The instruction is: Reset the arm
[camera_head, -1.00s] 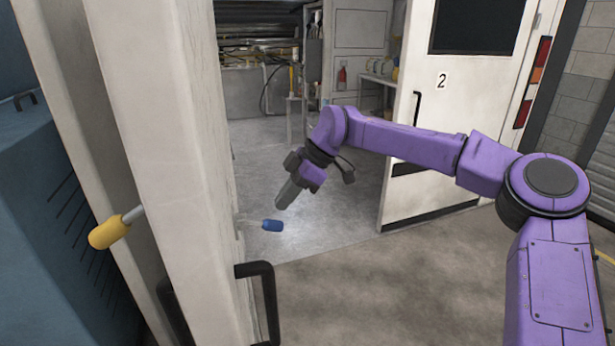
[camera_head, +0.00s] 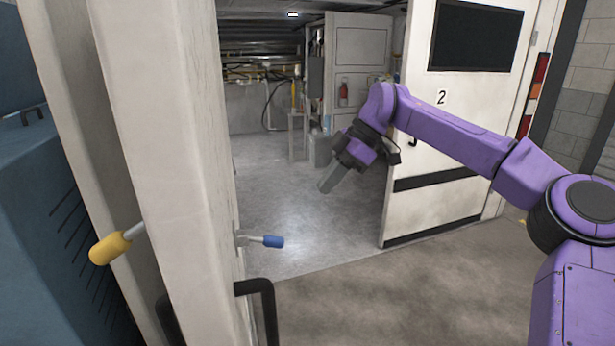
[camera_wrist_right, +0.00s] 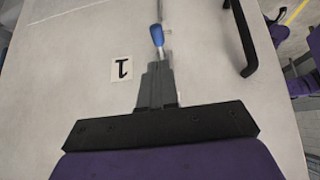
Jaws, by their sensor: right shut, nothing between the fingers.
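My right gripper (camera_head: 330,186) hangs in the open doorway in the head view, pointing down and to the left. Its fingers are together and hold nothing. In the wrist view the shut fingers (camera_wrist_right: 157,68) point toward a blue-tipped lever (camera_wrist_right: 157,36) on a pale door panel marked 1, with the tip just beyond them in the picture. In the head view the blue-handled lever (camera_head: 272,241) sticks out from the left door's edge, clearly apart from the gripper. My left gripper is not in view.
The near left door (camera_head: 165,150) carries a black handle (camera_head: 262,300). A yellow-handled lever (camera_head: 110,247) sticks out further left. A white door marked 2 (camera_head: 430,215) stands open at right, behind my right arm. The grey floor between them is clear.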

